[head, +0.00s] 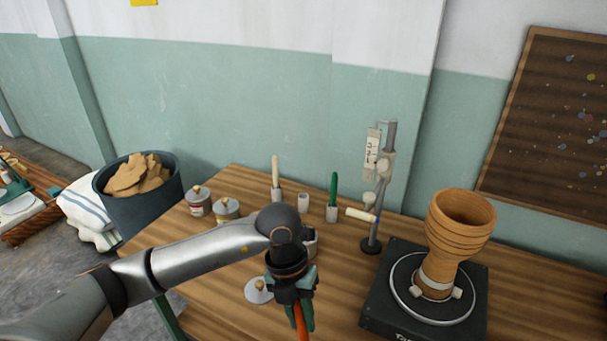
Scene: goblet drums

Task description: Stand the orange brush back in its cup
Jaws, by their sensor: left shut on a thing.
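My left gripper (303,314) points down over the front of the wooden table, shut on the orange brush (301,326). Only a short orange stretch of the brush shows below the fingers, running out of the bottom of the picture. Its lower end is out of view. A small grey cup (303,203) with nothing visible standing in it is at the back of the table, beyond the gripper. The cup to its left (277,195) holds a cream-handled brush (275,170). The cup to its right (332,214) holds a green-handled brush (333,187). My right gripper is not in view.
A clay goblet drum (455,235) stands on a black turntable (380,315) at right. A metal stand (374,235) with a cream-handled tool (360,214) is right of the cups. Lidded jars (198,202) are at left. A metal lid (258,290) lies beside the gripper.

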